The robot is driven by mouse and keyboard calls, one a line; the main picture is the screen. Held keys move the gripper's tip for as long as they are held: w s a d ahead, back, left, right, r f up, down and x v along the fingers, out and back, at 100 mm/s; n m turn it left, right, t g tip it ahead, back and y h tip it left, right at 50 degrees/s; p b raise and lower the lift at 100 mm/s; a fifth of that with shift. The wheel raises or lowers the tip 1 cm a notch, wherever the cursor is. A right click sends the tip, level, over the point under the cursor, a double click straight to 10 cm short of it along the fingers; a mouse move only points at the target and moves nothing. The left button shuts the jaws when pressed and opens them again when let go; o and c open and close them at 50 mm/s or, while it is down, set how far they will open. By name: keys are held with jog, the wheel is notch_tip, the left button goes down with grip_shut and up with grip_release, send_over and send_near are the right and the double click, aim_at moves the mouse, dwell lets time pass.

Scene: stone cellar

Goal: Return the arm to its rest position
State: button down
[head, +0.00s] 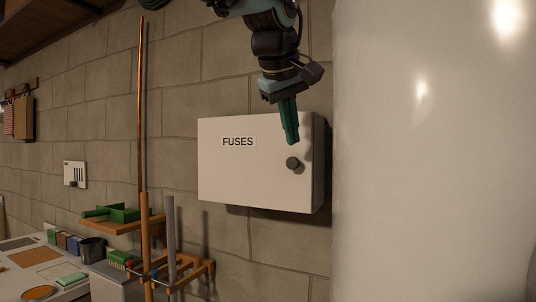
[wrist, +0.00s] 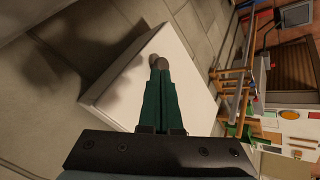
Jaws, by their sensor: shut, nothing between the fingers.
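My gripper (head: 291,143) hangs from my arm at the top of the head view, with its green fingers pointing down and shut on nothing. It is in front of a white wall box (head: 235,180) labelled FUSES, near the round dark knob (head: 293,163) at the right of its door. The box door looks closed. In the wrist view, the shut fingers (wrist: 160,66) overlap the white box (wrist: 112,85), with their tips by the knob (wrist: 157,59). I cannot tell whether the tips touch the knob.
A large smooth white surface (head: 430,170) fills the right side, close to the box. A wooden rack (head: 190,272) with upright pipes stands at lower left. A small shelf (head: 115,226) holds a green tool. A bench (head: 20,278) at far left carries small items.

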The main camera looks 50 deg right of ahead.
jog(key=v, duration=0.5)
jog(key=shift+s+a+r, duration=0.1)
jog(key=shift+a, duration=0.25)
